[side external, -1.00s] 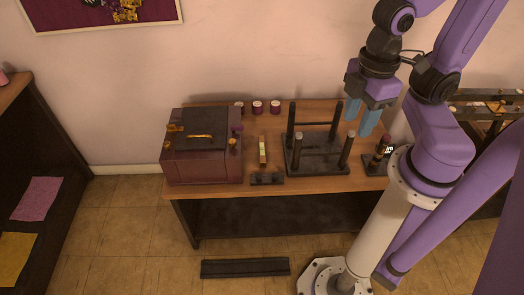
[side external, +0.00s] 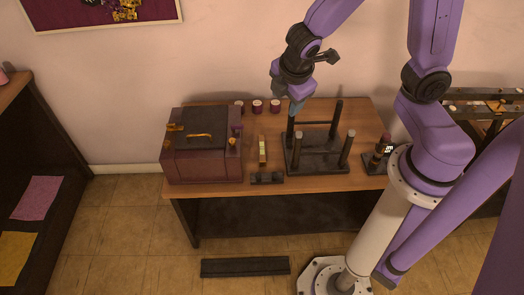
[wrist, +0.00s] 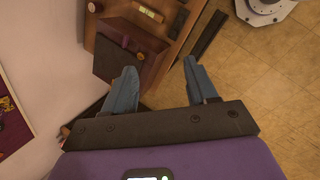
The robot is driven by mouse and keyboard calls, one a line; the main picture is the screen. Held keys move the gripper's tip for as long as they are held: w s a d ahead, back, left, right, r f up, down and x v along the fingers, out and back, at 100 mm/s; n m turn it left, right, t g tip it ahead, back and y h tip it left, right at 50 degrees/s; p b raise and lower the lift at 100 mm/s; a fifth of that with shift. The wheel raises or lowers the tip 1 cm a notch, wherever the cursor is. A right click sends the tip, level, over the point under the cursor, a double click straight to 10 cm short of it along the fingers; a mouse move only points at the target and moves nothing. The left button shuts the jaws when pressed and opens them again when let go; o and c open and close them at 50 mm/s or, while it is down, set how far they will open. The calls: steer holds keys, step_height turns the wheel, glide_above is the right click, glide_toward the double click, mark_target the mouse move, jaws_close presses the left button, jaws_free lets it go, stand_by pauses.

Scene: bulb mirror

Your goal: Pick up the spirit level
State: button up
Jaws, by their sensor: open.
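The spirit level (side external: 262,151) is a short, narrow bar with a pale yellow-green middle and orange-brown ends. It lies on the wooden table between the maroon box and the black post stand. In the wrist view the spirit level (wrist: 148,13) shows near the top edge, beyond the fingertips. My gripper (side external: 296,108) is open and empty, above the back of the table, up and to the right of the level. Its blue fingers (wrist: 160,72) stand wide apart in the wrist view, with nothing between them.
The maroon box (side external: 203,165) stands left of the level. The black stand (side external: 318,160) with upright posts is to its right. A small dark block (side external: 267,178) sits in front. Several maroon spools (side external: 257,107) line the back. A dark bar (side external: 245,267) lies on the floor.

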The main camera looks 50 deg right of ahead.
steer(key=w+d+f+n+t+h, duration=0.1)
steer(key=w+d+f+n, duration=0.15)
steer(key=w+f, duration=0.5)
steer(key=n+g, duration=0.2)
steer(key=n, duration=0.7)
glide_above(262, 148)
steer(key=s+a, duration=0.5)
step_height(262, 148, down, 20)
steer(key=shift+t+y, duration=0.3)
steer(key=x, duration=1.6)
steer(key=shift+w+d+f, duration=0.1)
steer(key=shift+w, duration=0.05)
steer(key=shift+c, duration=0.3)
steer(key=c, duration=0.9)
